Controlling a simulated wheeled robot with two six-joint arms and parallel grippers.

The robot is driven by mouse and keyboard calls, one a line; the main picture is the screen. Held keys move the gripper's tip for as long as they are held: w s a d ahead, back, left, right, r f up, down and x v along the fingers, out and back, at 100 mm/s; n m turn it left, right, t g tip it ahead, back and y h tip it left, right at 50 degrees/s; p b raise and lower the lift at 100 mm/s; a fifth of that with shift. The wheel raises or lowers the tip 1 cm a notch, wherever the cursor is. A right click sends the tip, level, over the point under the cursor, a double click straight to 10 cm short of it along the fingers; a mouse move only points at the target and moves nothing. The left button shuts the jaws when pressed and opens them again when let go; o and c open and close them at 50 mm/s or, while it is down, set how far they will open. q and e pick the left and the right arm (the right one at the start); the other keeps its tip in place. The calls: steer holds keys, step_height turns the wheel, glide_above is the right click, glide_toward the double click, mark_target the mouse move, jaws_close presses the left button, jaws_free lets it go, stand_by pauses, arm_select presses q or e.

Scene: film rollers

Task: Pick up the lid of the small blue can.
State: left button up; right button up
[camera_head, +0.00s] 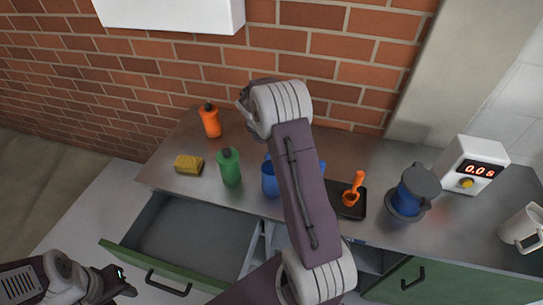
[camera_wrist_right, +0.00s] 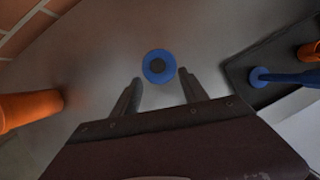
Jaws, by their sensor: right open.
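In the right wrist view a round blue lid (camera_wrist_right: 158,66) with a dark centre is seen from above, just beyond the fingertips and roughly between them. My right gripper (camera_wrist_right: 160,85) is open and empty, apart from the lid as far as I can tell. In the head view a blue can (camera_head: 269,180) stands on the counter beside my right arm; I cannot tell whether it is the one under the lid. My right arm hides part of the counter and its own fingers there. My left gripper (camera_head: 124,281) is open and empty at the lower left, away from the counter.
On the counter (camera_head: 165,160) stand an orange bottle (camera_head: 210,121), a green bottle (camera_head: 229,167), a yellow sponge (camera_head: 189,165), a dark tray (camera_head: 348,211) with an orange scoop (camera_head: 354,187), a blue-and-grey vessel (camera_head: 417,188) and a display device (camera_head: 473,165). A green-fronted drawer (camera_head: 130,262) is open.

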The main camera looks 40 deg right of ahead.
steer(key=f, duration=0.1)
steer(key=w+f, duration=0.1)
steer(key=shift+d+f, duration=0.25)
steer(key=shift+f, duration=0.05)
steer(key=x, duration=0.4)
steer(key=shift+s+d+f, duration=0.15)
steer(key=shift+s+f, duration=0.05)
steer(key=shift+w+d+f, duration=0.15)
steer(key=shift+w+f, duration=0.05)
steer(key=shift+f, duration=0.25)
steer(key=shift+r, duration=0.1)
jaws_close()
